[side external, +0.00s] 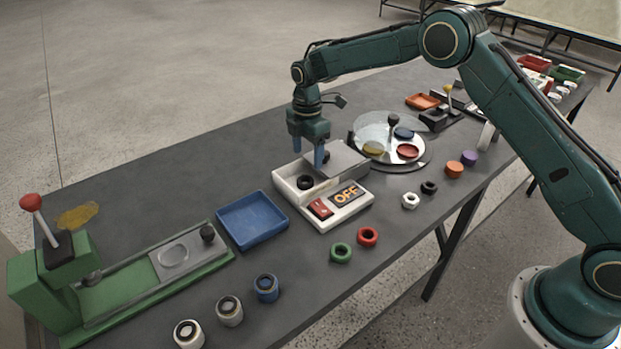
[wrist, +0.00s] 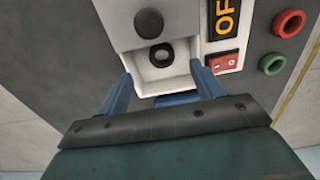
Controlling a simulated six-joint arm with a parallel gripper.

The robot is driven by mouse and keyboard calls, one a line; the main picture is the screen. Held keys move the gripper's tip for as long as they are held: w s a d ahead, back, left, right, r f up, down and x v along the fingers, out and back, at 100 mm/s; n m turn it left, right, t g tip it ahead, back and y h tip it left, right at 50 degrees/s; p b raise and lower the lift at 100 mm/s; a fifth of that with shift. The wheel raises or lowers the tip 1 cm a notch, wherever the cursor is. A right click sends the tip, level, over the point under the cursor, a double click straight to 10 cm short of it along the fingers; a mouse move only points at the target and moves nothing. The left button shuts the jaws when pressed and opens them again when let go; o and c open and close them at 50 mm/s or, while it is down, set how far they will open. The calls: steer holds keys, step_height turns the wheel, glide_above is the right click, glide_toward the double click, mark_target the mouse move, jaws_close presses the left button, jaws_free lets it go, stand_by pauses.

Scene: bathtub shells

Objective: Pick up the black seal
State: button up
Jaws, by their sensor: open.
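A black seal (side external: 305,183), a small ring, lies in the open front compartment of a white box (side external: 338,213). In the wrist view the seal (wrist: 161,56) sits at the back of the white compartment (wrist: 158,82), with a paler centre. My gripper (side external: 307,158) is above the box, pointing down, with its two blue fingers spread and nothing between them. In the wrist view the fingertips (wrist: 162,72) stand to either side of the compartment, with the seal between and slightly beyond them. Another black ring (side external: 429,187) lies on the table to the right.
A grey sliding lid (side external: 345,160) with a black knob (wrist: 148,22) covers the box's other part. The box has a red switch (side external: 320,208) and an "OFF" panel (side external: 346,195). A blue tray (side external: 252,219) is at its left; green (side external: 341,252) and red (side external: 368,236) rings lie in front.

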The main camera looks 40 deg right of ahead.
mark_target(307, 179)
steer(key=shift+f, duration=1.3)
steer(key=shift+a+f, duration=0.2)
steer(key=shift+f, duration=2.35)
steer(key=c, duration=1.1)
steer(key=shift+c, duration=0.2)
step_height(307, 179, up, 20)
